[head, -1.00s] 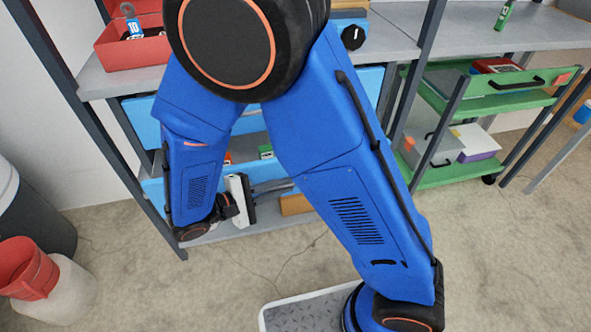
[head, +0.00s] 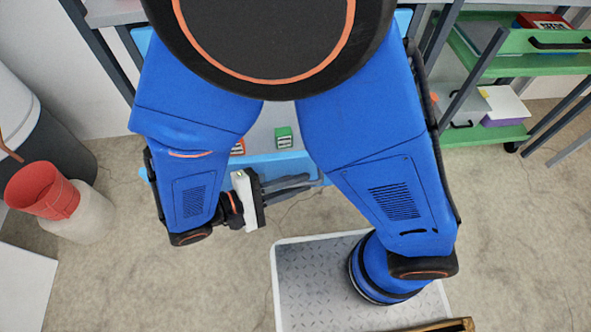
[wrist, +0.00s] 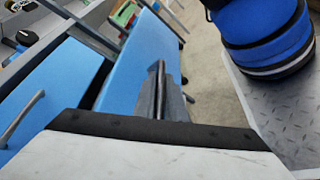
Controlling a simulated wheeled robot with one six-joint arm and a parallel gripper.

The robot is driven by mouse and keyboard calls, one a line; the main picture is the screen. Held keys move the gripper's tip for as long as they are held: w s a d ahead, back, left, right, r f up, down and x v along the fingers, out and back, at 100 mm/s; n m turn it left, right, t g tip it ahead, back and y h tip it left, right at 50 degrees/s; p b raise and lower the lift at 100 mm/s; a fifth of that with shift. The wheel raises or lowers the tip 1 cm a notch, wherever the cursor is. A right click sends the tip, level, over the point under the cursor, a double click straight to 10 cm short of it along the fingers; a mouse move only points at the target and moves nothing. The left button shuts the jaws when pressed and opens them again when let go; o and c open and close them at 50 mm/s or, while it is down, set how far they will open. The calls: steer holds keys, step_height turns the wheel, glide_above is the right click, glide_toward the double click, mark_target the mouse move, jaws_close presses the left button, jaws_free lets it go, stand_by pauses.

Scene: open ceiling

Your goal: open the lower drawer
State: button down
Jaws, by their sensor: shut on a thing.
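The lower drawer (head: 292,158) is blue and stands pulled out, with a grey inside that shows between my arm links in the head view. Its blue front (wrist: 138,58) also shows in the wrist view, directly behind my fingers. My gripper (head: 312,183) is shut at this front, on the drawer's handle; the fingers hide most of the handle. The gripper also shows in the wrist view (wrist: 168,82). Another blue drawer front (wrist: 50,80) with a grey bar handle (wrist: 20,118) is at the left of the wrist view.
A green box (head: 284,137) and an orange one (head: 238,147) lie in the open drawer. A green cart (head: 490,134) stands at the right. A red bucket (head: 42,190) on a pale container is at the left.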

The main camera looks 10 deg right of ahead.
steer(key=shift+s, duration=0.25)
steer(key=c, duration=2.1)
jaws_free()
steer(key=v, duration=1.7)
steer(key=shift+s+a+r, duration=0.1)
steer(key=shift+s+a, duration=0.05)
steer(key=shift+a, duration=0.05)
